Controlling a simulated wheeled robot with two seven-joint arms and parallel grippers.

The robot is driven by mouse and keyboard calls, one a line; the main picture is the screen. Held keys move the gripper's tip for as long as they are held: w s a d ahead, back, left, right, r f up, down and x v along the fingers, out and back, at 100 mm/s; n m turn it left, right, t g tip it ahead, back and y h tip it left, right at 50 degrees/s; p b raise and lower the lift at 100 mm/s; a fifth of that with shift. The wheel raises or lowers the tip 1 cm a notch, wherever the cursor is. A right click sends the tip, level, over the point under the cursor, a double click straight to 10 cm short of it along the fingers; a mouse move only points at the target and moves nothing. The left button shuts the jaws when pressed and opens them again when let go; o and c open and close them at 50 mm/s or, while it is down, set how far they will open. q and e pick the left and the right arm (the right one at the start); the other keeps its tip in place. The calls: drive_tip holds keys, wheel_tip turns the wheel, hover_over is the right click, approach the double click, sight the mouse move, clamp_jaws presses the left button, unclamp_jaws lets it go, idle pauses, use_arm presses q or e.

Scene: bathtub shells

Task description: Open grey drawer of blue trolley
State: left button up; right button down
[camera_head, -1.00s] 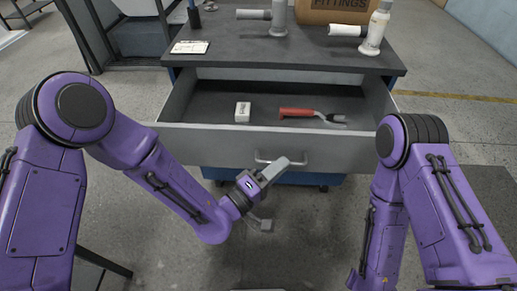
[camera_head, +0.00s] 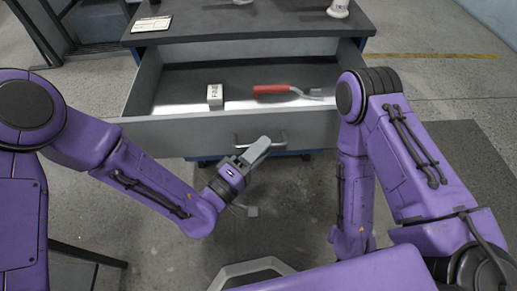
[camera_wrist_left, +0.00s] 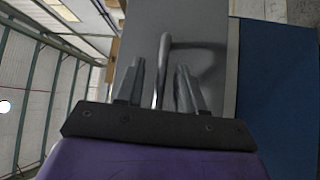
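The blue trolley (camera_head: 210,162) has a dark grey top (camera_head: 250,22), and its grey drawer (camera_head: 190,135) is pulled well out. The drawer's handle (camera_head: 276,137) is a metal bar on the front panel. My left gripper (camera_head: 254,180) is at the handle, below and in front of it.
In the drawer lie a small white box (camera_head: 215,95) and a red-handled tool (camera_head: 285,90). A card (camera_head: 151,24) and white fittings (camera_head: 338,8) are on the trolley top. Concrete floor is open to the right of the trolley.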

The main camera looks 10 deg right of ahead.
use_arm(q)
drive_tip(key=shift+a, duration=0.1)
drive_tip(key=b+v, duration=0.1)
drive_tip(key=v, duration=0.9)
drive_tip(key=shift+a, duration=0.2)
drive_tip(key=shift+s+f, duration=0.1)
